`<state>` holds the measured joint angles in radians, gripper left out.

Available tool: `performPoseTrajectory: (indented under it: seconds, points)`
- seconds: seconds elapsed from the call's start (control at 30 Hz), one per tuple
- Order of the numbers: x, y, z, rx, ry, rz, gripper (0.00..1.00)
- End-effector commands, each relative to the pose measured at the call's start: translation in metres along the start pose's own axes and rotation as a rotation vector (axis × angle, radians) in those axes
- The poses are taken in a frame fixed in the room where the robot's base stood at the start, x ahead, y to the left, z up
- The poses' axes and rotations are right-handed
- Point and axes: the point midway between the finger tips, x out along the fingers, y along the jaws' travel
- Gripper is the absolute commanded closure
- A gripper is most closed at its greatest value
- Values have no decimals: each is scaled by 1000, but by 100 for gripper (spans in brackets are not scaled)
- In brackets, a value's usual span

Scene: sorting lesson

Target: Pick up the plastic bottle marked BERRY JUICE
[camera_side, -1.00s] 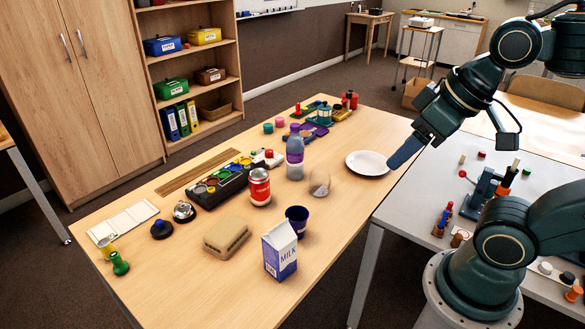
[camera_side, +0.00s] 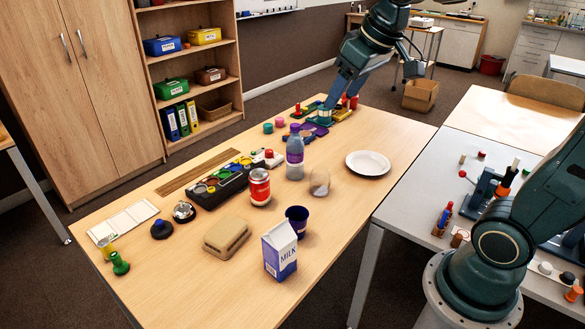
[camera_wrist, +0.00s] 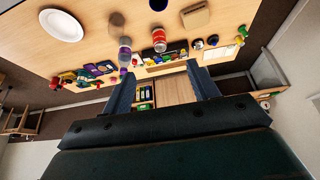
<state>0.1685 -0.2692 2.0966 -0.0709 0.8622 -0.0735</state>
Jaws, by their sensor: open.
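A plastic bottle (camera_side: 295,155) with a purple cap and a purple-and-grey body stands upright near the middle of the wooden table; its lettering is too small to read. It also shows in the wrist view (camera_wrist: 125,52), above and left of centre. My gripper (camera_side: 337,98) is over the far end of the table, beyond the bottle and well apart from it. In the wrist view my gripper (camera_wrist: 160,80) has its two blue fingers wide apart with nothing between them.
Near the bottle stand a red can (camera_side: 259,187), a clear glass (camera_side: 319,182), a dark blue cup (camera_side: 297,220) and a milk carton (camera_side: 280,252). A white plate (camera_side: 368,163) lies to the right. A black tray (camera_side: 222,184) lies to the left. Small items crowd the far end.

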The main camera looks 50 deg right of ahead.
Motion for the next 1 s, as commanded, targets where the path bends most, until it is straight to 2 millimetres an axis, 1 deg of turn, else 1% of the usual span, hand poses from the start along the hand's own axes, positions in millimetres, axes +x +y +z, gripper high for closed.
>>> performPoseTrajectory:
  seconds: [0.03,0.2,0.37,0.5,0.67,0.8,1.0]
  points:
    - [7,6,-13,5,-7,2,41]
    - [29,27,-49,14,-16,7,41]
    - [54,50,-80,23,-25,11,41]
    - [80,72,-103,29,-34,12,41]
    - [112,101,-125,40,-41,15,41]
    - [144,127,-140,47,-48,16,41]
    - [190,166,-153,60,-57,16,41]
